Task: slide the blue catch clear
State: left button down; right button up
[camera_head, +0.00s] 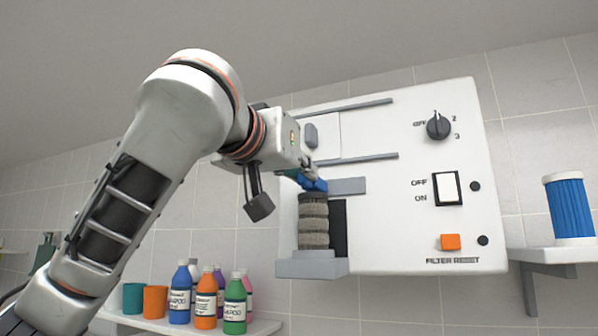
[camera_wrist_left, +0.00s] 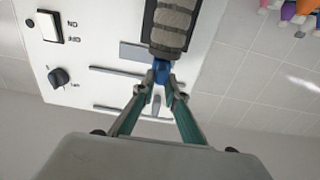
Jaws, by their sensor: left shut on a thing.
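The blue catch (camera_head: 312,184) sits just above a grey ribbed filter cylinder (camera_head: 313,222) on the front of a white wall panel (camera_head: 385,225). My left gripper (camera_head: 308,178) is shut on the catch; the arm comes in from the left and partly hides it. In the left wrist view the gripper's fingertips (camera_wrist_left: 163,82) close on the blue catch (camera_wrist_left: 161,70), with the ribbed cylinder (camera_wrist_left: 172,28) beyond it. The cylinder stands upright on a grey ledge (camera_head: 312,266), beside a dark opening (camera_head: 339,228). My right gripper is not in view.
The panel carries a rotary knob (camera_head: 438,126), a white rocker switch (camera_head: 446,188), an orange button (camera_head: 450,242) and grey rails (camera_head: 357,159). A shelf with several bottles (camera_head: 206,300) is at lower left. A blue ribbed cylinder (camera_head: 570,208) stands on the right shelf (camera_head: 552,255).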

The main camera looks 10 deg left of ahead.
pick_arm(q)
jog(key=s+d+b, duration=0.1)
jog(key=d+b, duration=0.1)
jog(key=d, duration=0.4)
jog(key=shift+s, duration=0.15)
jog(key=shift+d, duration=0.1)
jog(key=c, duration=2.2)
grip_release()
jog(key=shift+o, duration=0.8)
jog(key=shift+d, duration=0.15)
jog(key=shift+s, duration=0.1)
